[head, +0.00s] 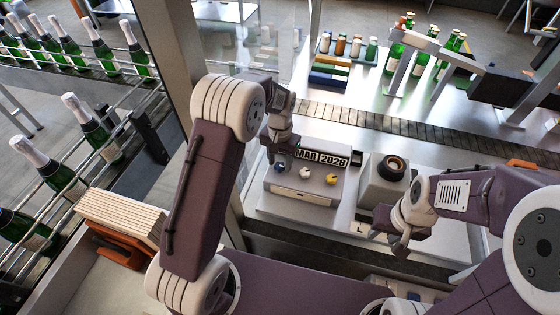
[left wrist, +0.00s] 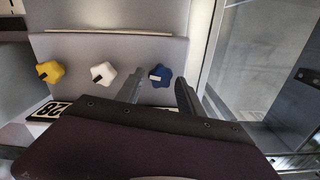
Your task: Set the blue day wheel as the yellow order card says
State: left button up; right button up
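The date unit (head: 300,198) is a pale box with a plate (head: 321,157) reading MAR 2028. Its left end, where a day would show, is hidden behind my left gripper. The blue wheel (head: 280,168) is leftmost on its front, then a white wheel (head: 305,173) and a yellow one (head: 331,179). In the left wrist view the blue wheel (left wrist: 160,75) has a white mark and lies between and just beyond the open fingertips of my left gripper (left wrist: 158,88). No contact shows. My right gripper (head: 392,232) hangs empty at the right; its opening is unclear. I see no yellow order card.
A pale machine with a dark round top (head: 395,166) stands right of the date unit. A conveyor (head: 400,128) runs behind, with green bottles (head: 420,66) beyond. A window post (head: 165,45) and bottle rail are at left. Glass (left wrist: 255,60) is close on the wrist view's right.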

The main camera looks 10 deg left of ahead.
aim_at(280, 165)
pick_arm(q)
jog(key=shift+r, duration=0.1)
notch_tip(280, 165, up, 9)
jog(key=b, duration=0.1)
jog(key=shift+b, duration=0.35)
dwell(0.5)
